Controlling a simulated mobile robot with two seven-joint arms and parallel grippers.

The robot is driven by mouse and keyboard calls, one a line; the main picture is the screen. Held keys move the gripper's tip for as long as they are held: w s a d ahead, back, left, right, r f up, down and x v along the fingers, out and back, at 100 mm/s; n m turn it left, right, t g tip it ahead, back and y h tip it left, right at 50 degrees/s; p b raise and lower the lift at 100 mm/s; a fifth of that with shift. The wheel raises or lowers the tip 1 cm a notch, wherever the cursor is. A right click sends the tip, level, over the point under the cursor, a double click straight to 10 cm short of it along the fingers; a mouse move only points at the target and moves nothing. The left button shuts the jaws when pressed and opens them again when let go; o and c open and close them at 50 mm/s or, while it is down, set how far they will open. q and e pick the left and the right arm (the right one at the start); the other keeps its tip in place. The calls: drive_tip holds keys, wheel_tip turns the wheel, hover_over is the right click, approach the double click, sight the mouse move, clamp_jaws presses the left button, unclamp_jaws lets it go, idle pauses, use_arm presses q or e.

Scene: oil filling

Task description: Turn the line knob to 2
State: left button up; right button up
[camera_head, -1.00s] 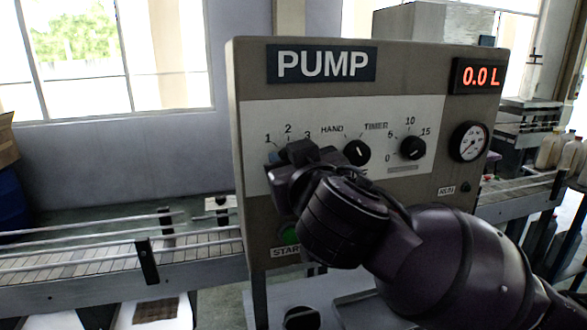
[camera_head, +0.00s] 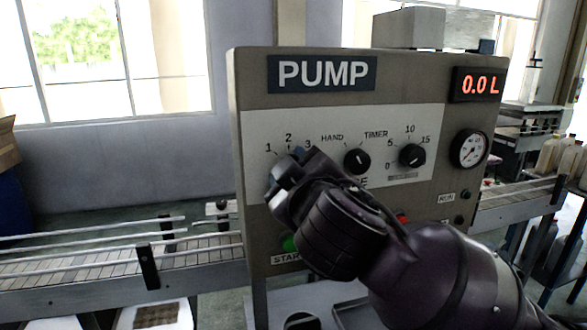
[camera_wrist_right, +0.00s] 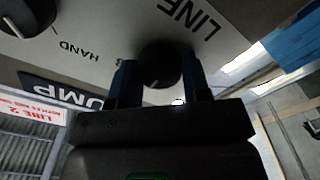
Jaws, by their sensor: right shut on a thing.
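The pump panel (camera_head: 415,110) faces me, with a white plate and the numbers 1, 2 and 3 around the line knob. The black line knob (camera_wrist_right: 160,62) shows in the right wrist view under the word LINE, a small light mark on its lower side. In the head view my gripper hides it, and I cannot tell which number it points to. My right gripper (camera_head: 284,168) is at the panel, rolled at a slant. In the right wrist view its two blue-dark fingers (camera_wrist_right: 160,78) are shut on the knob, one on each side. My left gripper is not in view.
The HAND/TIMER knob (camera_head: 357,160) and timer dial (camera_head: 412,155) sit to the right. A green start button (camera_head: 289,243) and a red button (camera_head: 402,217) are below. The display (camera_head: 479,84) reads 0.0 L. A conveyor (camera_head: 90,270) runs behind.

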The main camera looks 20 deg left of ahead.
idle(0.5)
drive_tip(key=o, duration=0.9)
drive_tip(key=b+v, duration=0.1)
drive_tip(key=v, duration=1)
drive_tip(key=shift+w+b, duration=0.1)
drive_tip(key=shift+b, duration=0.3)
